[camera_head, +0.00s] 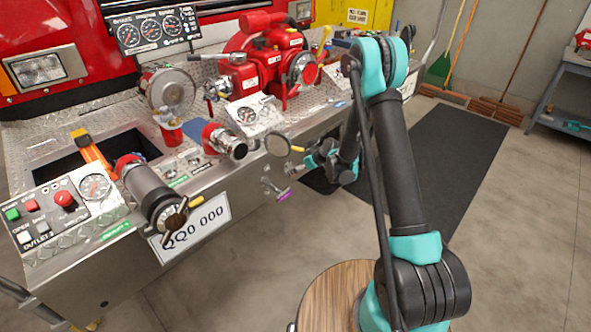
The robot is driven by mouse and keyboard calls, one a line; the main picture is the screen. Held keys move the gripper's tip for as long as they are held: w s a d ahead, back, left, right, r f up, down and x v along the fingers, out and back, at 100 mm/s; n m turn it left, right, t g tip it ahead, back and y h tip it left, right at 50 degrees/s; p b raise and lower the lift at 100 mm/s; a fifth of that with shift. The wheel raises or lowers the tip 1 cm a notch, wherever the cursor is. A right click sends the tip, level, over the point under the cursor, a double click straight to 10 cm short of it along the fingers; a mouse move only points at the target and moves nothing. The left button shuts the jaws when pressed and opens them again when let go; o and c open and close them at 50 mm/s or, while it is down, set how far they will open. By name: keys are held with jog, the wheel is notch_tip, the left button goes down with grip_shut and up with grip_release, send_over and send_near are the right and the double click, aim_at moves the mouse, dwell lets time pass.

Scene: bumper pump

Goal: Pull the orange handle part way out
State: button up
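The orange handle (93,153) is a slanted bar with a yellowish upper end, at the left on the metal bumper deck. It leans beside a dark rectangular opening, and its lower end meets the area behind a thick dark outlet pipe (150,190). My gripper (272,188) is near the middle of the view, in front of the bumper's front face. It is well to the right of the handle and apart from it. Its fingers are small and hard to make out, so I cannot tell whether they are open or shut.
A control panel (62,212) with buttons and a gauge sits at the front left. A red pump (262,62) and a capped reel (167,88) stand on the deck. A round disc (278,143) sticks out near my wrist. The floor in front is clear.

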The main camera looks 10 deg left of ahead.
jog(key=shift+x, duration=1.3)
